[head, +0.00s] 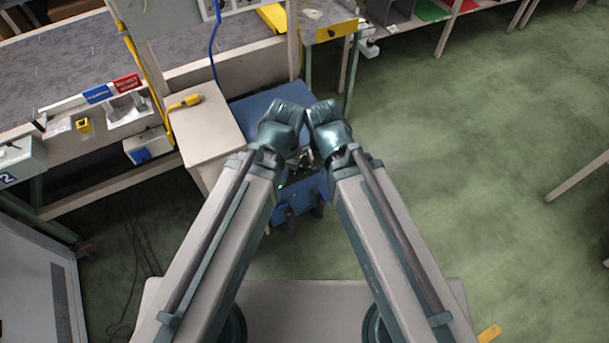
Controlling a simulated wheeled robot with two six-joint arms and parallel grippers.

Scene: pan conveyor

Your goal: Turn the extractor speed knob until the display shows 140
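A blue box-shaped unit (262,108), which may be the extractor, stands on the floor beside the bench; its lower front (297,190) shows between my arms with a small green light. I cannot make out a speed knob or a display with digits. My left gripper (301,158) and my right gripper (311,160) are close together in front of the blue unit, mostly hidden by my own wrists. Only small dark parts of them show. Whether they are open, shut or touching anything cannot be seen.
A conveyor (75,55) runs along the upper left. A beige bench top (208,125) with a yellow-handled tool (185,102) on it stands left of the blue unit. A blue hose (214,45) hangs above. A grey cabinet (30,285) is at lower left. Green floor is open at right.

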